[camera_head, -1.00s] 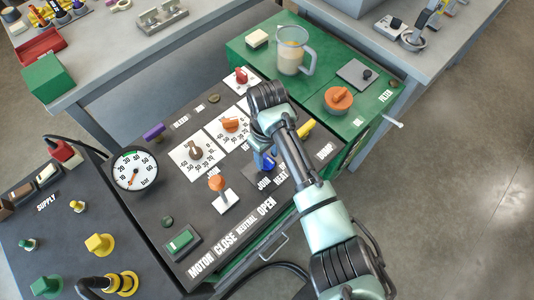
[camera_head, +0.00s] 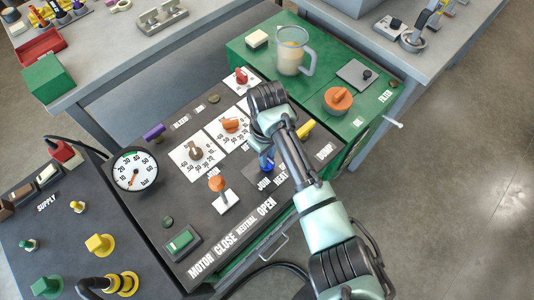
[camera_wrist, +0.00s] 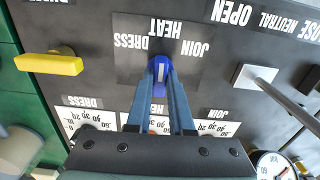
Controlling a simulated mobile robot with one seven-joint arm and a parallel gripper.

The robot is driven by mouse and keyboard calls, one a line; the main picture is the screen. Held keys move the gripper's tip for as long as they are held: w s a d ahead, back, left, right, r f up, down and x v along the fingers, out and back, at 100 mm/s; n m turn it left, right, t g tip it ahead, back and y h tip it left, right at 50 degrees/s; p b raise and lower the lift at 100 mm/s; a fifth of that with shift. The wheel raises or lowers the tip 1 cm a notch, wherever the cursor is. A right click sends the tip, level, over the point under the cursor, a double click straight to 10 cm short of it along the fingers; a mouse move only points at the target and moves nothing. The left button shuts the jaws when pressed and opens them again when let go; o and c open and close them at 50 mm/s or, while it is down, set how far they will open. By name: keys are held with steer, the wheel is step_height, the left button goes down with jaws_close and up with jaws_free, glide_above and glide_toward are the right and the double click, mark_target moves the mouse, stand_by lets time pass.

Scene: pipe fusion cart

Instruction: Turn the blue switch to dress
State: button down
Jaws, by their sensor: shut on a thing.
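The blue switch (camera_wrist: 159,68) stands on a dark plate of the black panel, between my fingertips in the wrist view. Printed labels DRESS, HEAT and JOIN read upside down there, with DRESS at the left, HEAT in the middle and JOIN at the right. The switch lines up roughly with HEAT. My gripper (camera_wrist: 160,77) is shut on it, with one blue finger on each side. In the head view my wrist hides part of the plate and the DRESS label, and the switch (camera_head: 268,168) shows just left of my arm.
A yellow handle (camera_wrist: 50,64) stands on the DRESS side. An orange-topped lever (camera_head: 217,184) stands left of the switch. Dials with orange (camera_head: 230,125) and brown (camera_head: 195,150) knobs lie behind it. A jug (camera_head: 292,55) stands on the green top.

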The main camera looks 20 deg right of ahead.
steer(key=shift+r, duration=0.1)
steer(key=n+p, duration=0.2)
steer(key=n, duration=0.2)
steer(key=shift+n, duration=0.4)
steer(key=n+p, duration=0.1)
steer(key=n, duration=0.3)
steer(key=shift+n+p, duration=0.3)
steer(key=shift+p, duration=0.1)
steer(key=c, duration=0.8)
jaws_free()
step_height(320, 180, up, 13)
